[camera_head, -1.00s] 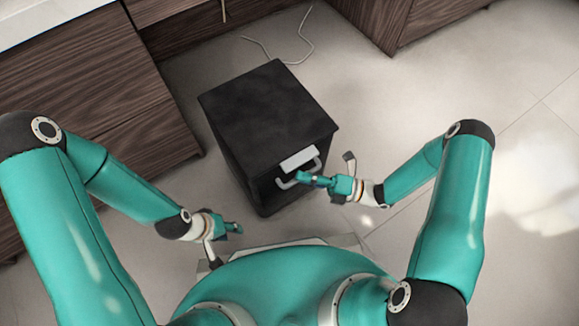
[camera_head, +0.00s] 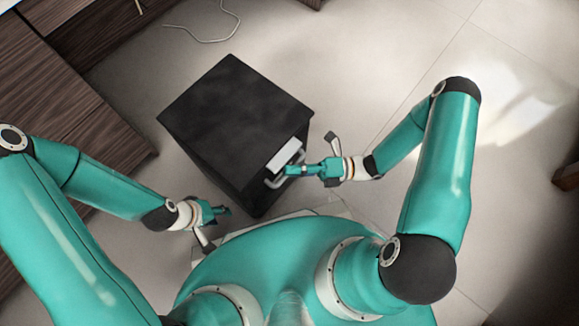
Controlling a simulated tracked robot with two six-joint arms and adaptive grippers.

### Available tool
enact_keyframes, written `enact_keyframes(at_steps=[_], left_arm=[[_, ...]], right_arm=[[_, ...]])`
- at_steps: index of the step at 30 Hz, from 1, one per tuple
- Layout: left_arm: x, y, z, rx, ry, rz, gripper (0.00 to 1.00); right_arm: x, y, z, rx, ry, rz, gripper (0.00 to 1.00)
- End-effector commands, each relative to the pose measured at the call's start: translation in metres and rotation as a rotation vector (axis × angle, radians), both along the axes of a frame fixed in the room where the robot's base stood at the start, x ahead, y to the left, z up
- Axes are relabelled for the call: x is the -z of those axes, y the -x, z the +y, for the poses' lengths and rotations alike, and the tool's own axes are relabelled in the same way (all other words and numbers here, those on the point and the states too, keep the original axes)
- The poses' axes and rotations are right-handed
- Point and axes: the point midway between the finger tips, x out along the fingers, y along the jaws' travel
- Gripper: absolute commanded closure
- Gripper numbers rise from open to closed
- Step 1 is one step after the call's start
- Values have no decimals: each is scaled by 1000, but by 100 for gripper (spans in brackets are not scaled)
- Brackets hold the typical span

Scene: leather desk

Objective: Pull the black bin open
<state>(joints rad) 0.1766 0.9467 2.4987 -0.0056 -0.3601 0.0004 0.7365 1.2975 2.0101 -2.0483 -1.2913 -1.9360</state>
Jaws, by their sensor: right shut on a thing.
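The black bin (camera_head: 228,118) stands on the floor in front of me, a box with a flat top. A light grey handle (camera_head: 272,183) and a pale plate (camera_head: 284,155) show on its front side. My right gripper (camera_head: 293,170) is at the handle and shut on it. My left gripper (camera_head: 222,211) is below the bin's near left corner, apart from it; whether its fingers are open or shut is too small to tell. The lower front of the bin is partly hidden by my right gripper and my body.
Dark wood cabinets (camera_head: 75,110) stand to the left. A thin white cable (camera_head: 205,40) lies on the floor behind the bin. A dark piece of furniture (camera_head: 550,250) shows at the right edge. The tiled floor (camera_head: 390,50) right of the bin is clear.

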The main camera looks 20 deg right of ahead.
Motion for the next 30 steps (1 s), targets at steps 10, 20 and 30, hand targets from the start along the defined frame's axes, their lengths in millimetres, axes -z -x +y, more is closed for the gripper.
enact_keyframes(at_steps=[10,20,30], left_arm=[[0,0,0,0,0,0,60],[-1,0,0,0,0,0,60],[-1,0,0,0,0,0,60]], right_arm=[[1,-4,-1,5,6,-3,61],[3,-2,-8,5,5,-2,61],[12,12,-67,8,8,-2,61]])
